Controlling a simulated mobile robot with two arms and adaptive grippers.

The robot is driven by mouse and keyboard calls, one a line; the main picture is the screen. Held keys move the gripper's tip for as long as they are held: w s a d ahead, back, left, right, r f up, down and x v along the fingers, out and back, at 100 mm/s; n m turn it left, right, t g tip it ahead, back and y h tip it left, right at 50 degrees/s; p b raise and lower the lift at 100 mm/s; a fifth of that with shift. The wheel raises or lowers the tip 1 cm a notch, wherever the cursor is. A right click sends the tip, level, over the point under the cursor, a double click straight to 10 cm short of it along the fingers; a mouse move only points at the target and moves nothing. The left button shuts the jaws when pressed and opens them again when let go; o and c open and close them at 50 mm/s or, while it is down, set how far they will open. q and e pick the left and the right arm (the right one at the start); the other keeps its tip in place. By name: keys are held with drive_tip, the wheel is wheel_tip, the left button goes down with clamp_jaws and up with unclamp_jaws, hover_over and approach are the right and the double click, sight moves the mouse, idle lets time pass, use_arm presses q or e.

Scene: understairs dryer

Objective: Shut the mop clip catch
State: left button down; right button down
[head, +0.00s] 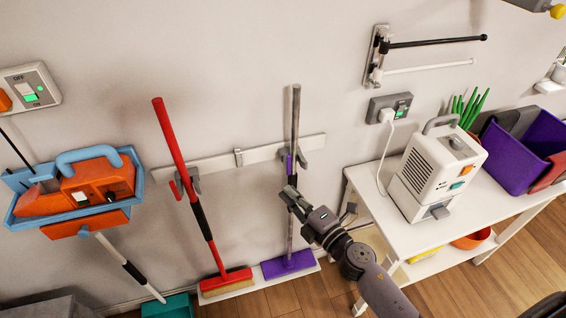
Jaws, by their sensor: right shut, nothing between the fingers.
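The mop has a grey pole (295,115) and a purple head (288,264), and stands nearly upright against the wall. Its clip (302,160) is on a pale wall rail (262,154). A small purple piece (289,165) shows at the clip, beside the pole; I cannot tell whether this catch is open or shut. My right gripper (288,194) is shut and empty, just below the clip and in front of the pole. It hides part of the pole; I cannot tell whether it touches it. My left gripper is out of view.
A red broom (178,145) hangs in another clip to the left. A white table (393,230) with a white appliance (438,165) and purple bin (517,150) stands on the right. A blue caddy (75,165) is at far left.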

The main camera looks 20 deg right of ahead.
sight(289, 165)
drive_tip(key=shift+w, duration=0.1)
drive_tip(key=p+x, duration=0.1)
drive_tip(key=x, duration=0.9)
drive_tip(key=d, duration=0.4)
drive_tip(key=shift+f+p, duration=0.1)
drive_tip(key=shift+p, duration=0.2)
